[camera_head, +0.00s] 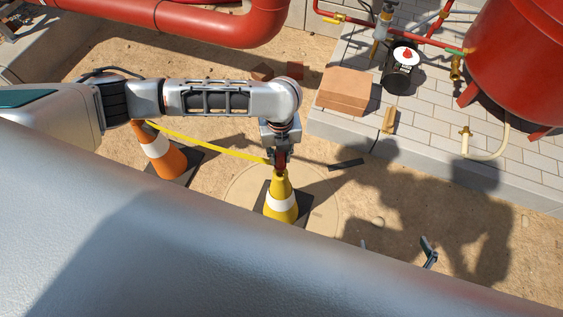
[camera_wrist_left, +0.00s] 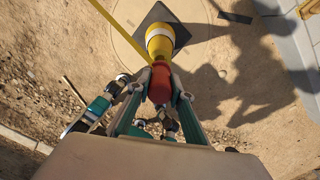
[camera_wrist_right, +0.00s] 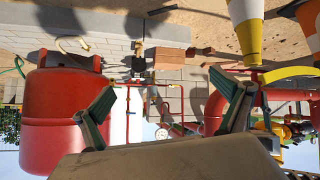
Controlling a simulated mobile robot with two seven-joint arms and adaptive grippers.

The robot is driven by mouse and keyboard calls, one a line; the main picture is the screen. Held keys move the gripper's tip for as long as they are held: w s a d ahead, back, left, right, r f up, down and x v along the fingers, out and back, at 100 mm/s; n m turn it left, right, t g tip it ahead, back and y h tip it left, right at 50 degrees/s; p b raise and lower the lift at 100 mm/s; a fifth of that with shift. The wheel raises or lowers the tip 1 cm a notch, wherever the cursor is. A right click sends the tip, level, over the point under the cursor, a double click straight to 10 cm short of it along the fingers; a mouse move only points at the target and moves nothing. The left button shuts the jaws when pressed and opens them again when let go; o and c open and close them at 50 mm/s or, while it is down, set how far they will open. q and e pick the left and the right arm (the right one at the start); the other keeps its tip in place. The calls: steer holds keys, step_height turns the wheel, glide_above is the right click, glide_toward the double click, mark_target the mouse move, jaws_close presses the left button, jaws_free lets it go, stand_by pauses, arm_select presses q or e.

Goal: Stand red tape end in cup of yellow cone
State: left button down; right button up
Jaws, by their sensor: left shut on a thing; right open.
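My left gripper (camera_head: 281,152) is shut on the red tape end (camera_wrist_left: 160,84), directly over the yellow cone. The yellow cone (camera_head: 281,201) with a white band stands upright on a dark square base; it also shows in the left wrist view (camera_wrist_left: 159,42). The red end overlaps the cone's top, hiding the cup, so I cannot tell whether it is inside. Yellow tape (camera_head: 210,143) runs left from the red end to the orange cone (camera_head: 163,155). My right gripper (camera_wrist_right: 165,106) is open and empty; its fingertips show low in the head view, right of the yellow cone.
A black flat strip (camera_head: 346,165) lies on the sand right of the yellow cone. A raised paved slab holds a brown block (camera_head: 346,91), a gauge (camera_head: 403,57) and a red tank (camera_head: 520,60). A thick red pipe (camera_head: 190,22) crosses the back. Sand around the cone is mostly clear.

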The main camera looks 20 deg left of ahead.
mark_target(280, 165)
arm_select(q)
steer(key=shift+f, duration=0.15)
step_height(280, 165, down, 4)
steer(key=shift+s+f+b, duration=0.1)
steer(key=shift+s+b, duration=0.05)
steer(key=shift+b, duration=0.7)
steer(key=shift+f+b, duration=0.3)
steer(key=shift+f, duration=0.45)
steer(key=shift+r, duration=0.15)
steer(key=shift+w, duration=0.2)
steer(key=c, duration=1.8)
jaws_free()
arm_select(e)
steer(key=shift+w+a+r, duration=0.1)
steer(key=shift+w+a, duration=0.25)
steer(key=shift+a, duration=0.1)
